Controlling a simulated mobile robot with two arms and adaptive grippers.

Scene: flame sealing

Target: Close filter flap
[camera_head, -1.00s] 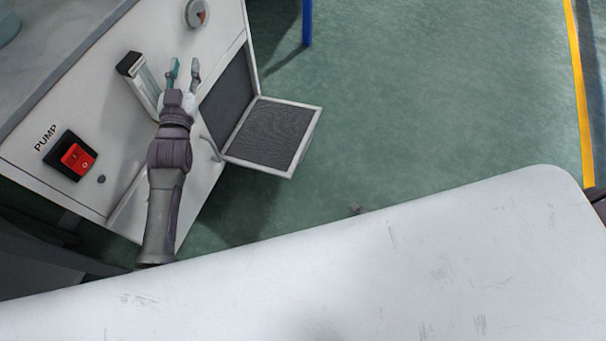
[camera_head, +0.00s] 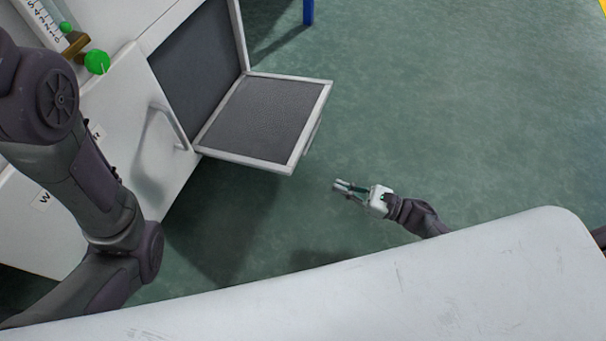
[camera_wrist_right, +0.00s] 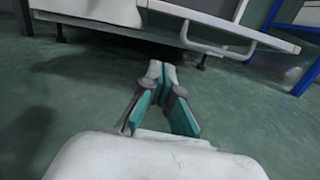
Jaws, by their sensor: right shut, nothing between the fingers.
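The filter flap (camera_head: 265,120) hangs open from the white cabinet in the head view, lying roughly level, with its dark mesh face up and a pale frame around it. My right gripper (camera_head: 341,187) is to the right of and below the flap's near corner in the picture, apart from it. Its fingers point left, and they are shut and empty. In the right wrist view its fingertips (camera_wrist_right: 161,70) meet. A white panel with a bar handle (camera_wrist_right: 238,52), seemingly the flap's outer edge, is ahead at the upper right. My left gripper is out of frame; only its arm shows.
The filter opening (camera_head: 205,62) is dark behind the flap. A cabinet handle (camera_head: 167,118) sticks out left of the flap. A green knob (camera_head: 97,62) is at the upper left. A blue leg (camera_head: 308,12) stands behind. Green floor (camera_head: 450,110) is clear to the right.

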